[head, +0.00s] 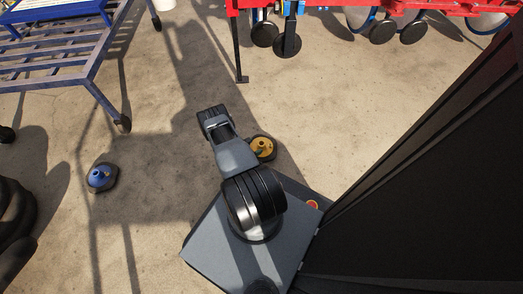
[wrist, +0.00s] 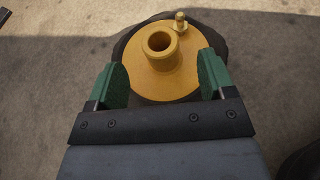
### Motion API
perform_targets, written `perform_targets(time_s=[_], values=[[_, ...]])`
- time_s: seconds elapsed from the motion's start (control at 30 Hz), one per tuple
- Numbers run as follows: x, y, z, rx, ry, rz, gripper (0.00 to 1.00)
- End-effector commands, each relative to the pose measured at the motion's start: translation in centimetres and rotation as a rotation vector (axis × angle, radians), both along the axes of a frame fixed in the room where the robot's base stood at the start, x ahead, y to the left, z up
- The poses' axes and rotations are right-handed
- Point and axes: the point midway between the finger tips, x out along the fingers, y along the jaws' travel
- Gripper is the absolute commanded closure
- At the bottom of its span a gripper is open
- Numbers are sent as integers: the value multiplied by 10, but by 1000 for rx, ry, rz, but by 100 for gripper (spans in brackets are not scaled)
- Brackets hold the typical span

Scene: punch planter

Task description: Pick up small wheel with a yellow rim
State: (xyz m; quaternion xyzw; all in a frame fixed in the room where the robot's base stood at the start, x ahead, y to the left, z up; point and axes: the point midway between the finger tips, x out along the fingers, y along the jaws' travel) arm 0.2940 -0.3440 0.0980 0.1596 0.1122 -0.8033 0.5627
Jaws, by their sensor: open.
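The small wheel with a yellow rim (head: 262,147) lies flat on the floor, just right of my arm in the head view. In the wrist view its yellow rim (wrist: 160,68) faces up, with a raised round hub and a small valve-like stub, and a dark tyre around it. My gripper (wrist: 163,75) is open, with its green fingers apart on the left and right of the near part of the rim. I cannot tell whether the fingers touch the wheel. In the head view the fingers are hidden by my arm.
A similar wheel with a blue rim (head: 101,177) lies on the floor to the left. A blue metal cart (head: 45,62) stands at the upper left, and a red farm machine (head: 375,5) at the top. The concrete floor (head: 165,150) between is clear.

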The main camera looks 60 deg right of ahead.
Motion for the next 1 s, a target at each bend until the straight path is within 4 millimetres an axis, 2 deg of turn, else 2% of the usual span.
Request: perform_targets(time_s=[0.17, 0.5, 0.87, 1.0], values=[[-3, -8, -4, 0, 0, -2, 24], [-17, -45, -18, -1, -2, -3, 24], [-19, -51, -18, 0, -1, 0, 24], [-19, -51, -18, 0, -1, 0, 36]])
